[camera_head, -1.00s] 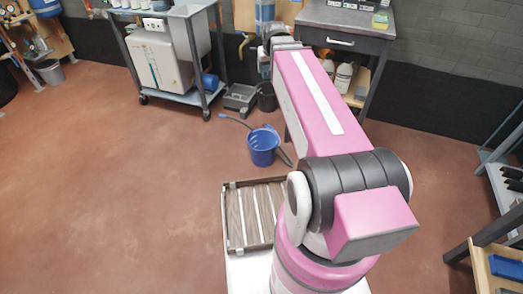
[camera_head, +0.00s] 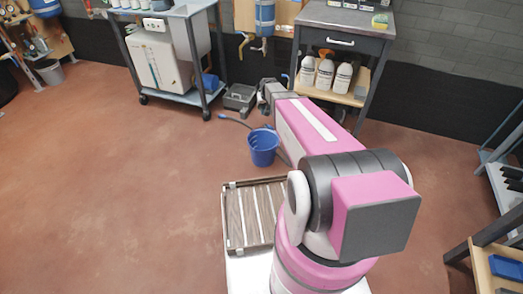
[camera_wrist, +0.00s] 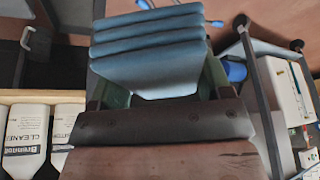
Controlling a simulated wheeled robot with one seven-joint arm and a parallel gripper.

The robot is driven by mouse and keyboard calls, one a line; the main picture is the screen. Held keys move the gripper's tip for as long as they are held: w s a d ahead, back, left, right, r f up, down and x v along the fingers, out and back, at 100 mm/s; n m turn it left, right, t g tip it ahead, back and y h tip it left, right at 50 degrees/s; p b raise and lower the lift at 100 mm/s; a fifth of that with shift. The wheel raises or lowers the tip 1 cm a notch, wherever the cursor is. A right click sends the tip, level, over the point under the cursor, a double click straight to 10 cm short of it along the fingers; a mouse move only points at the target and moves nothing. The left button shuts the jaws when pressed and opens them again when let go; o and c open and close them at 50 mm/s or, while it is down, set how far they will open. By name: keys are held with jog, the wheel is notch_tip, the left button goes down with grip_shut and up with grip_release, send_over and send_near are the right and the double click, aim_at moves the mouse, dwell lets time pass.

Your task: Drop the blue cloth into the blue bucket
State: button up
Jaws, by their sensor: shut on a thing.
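The blue cloth (camera_wrist: 150,50) is folded in several layers and shows large in the wrist view. My gripper (camera_wrist: 158,88) is shut on it, with greenish fingers at its lower sides. The blue bucket (camera_head: 264,149) stands on the floor in the head view, just left of my pink forearm, with its open top up. The bucket is not clearly seen in the wrist view.
A workbench (camera_head: 345,25) with white cleaner bottles (camera_head: 325,73) on its lower shelf stands beyond my arm. A wheeled cart (camera_head: 180,94) and a grey toolbox (camera_head: 239,97) are at back left. A slatted tray (camera_head: 232,220) lies in front. The floor at left is clear.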

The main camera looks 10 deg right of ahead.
notch_tip(320, 180, down, 20)
jog(key=w, duration=0.2)
jog(key=shift+d, duration=0.35)
jog(key=o, duration=0.9)
jog(key=shift+o, duration=0.2)
jog(key=shift+s, duration=0.1)
jog(key=v, duration=1)
jog(key=shift+s+r, duration=0.2)
jog(key=shift+r, duration=0.15)
